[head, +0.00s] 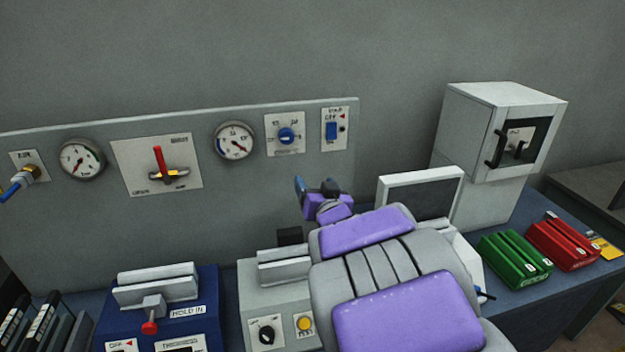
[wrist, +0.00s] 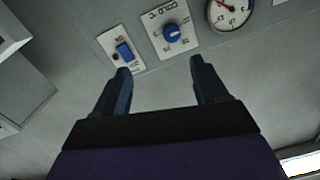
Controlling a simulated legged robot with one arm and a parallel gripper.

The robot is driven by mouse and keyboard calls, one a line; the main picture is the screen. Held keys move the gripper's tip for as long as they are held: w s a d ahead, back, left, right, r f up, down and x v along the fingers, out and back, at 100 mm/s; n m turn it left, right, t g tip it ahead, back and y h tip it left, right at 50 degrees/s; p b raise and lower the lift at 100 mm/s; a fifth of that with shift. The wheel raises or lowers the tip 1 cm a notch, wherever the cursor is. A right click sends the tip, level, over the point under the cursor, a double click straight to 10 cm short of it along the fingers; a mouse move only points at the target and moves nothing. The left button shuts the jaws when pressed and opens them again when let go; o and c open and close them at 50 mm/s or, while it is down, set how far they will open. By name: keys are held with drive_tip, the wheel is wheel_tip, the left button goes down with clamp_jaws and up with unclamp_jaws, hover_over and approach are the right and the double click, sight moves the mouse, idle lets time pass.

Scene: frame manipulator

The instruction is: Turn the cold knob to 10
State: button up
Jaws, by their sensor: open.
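The cold knob (head: 286,135) is a round blue dial on a square white plate on the grey wall panel. In the wrist view the knob (wrist: 172,33) is near the top, on a plate lettered COLD. Its exact setting is too small to read. My gripper (head: 315,188) is below and slightly right of the knob in the head view. In the wrist view my gripper (wrist: 159,70) has its two dark blue fingers spread apart with nothing between them. The knob lies beyond the fingertips, apart from them.
A blue rocker switch (head: 331,131) is right of the knob and a round gauge (head: 235,141) is left of it. A red-handled valve (head: 160,160) is further left. A grey-framed screen (head: 422,195) and a white cabinet (head: 500,130) stand at the right. The wall above is bare.

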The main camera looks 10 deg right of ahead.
drive_tip(key=s+b, duration=1.1)
drive_tip(key=s, duration=0.3)
drive_tip(key=shift+r+b, duration=0.3)
drive_tip(key=shift+b, duration=0.05)
drive_tip(key=n+t+p, duration=0.2)
drive_tip(key=t+p, duration=0.3)
approach(287, 141)
drive_tip(key=shift+h, duration=0.3)
drive_tip(key=b+x, duration=0.2)
drive_tip(key=x, duration=0.5)
drive_tip(key=shift+w, duration=0.3)
drive_tip(key=shift+w+a+r, duration=0.1)
drive_tip(key=shift+w+r, duration=0.3)
drive_tip(key=shift+w, duration=0.15)
